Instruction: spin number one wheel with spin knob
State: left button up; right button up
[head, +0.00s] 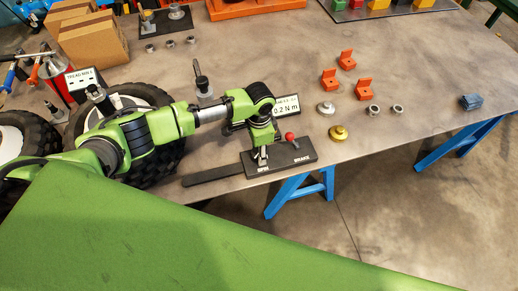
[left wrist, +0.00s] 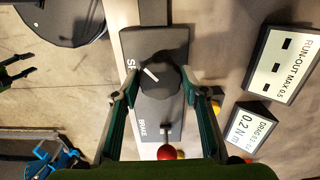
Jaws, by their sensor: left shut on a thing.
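The black spin knob (left wrist: 158,76) with a white pointer line stands on a dark control panel (head: 295,158) marked SPIN and BRAKE. My left gripper (head: 262,152) reaches down to the SPIN end; in the left wrist view its fingers (left wrist: 157,97) are shut on the knob's two sides. The head view mostly hides the knob. A red-tipped brake lever (head: 290,137) stands beside it. Large black tyred wheels (head: 150,172) stand at the left, partly behind my arm; I cannot read which is number one. My right gripper (left wrist: 22,68) shows small at the left wrist view's edge, fingers apart.
A display reading 0.2 N m (head: 287,107) stands just behind the panel. Orange brackets (head: 346,60), metal rings (head: 374,110) and a gold part (head: 338,132) lie to the right. A blue block (head: 471,102) lies near the table's right edge. Cardboard boxes (head: 92,38) stand back left.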

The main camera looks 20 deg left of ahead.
pick_arm(q)
jog(key=shift+m, duration=1.1)
jog(key=o, duration=1.1)
jog(key=shift+r, duration=0.15)
notch_tip(320, 180, up, 12)
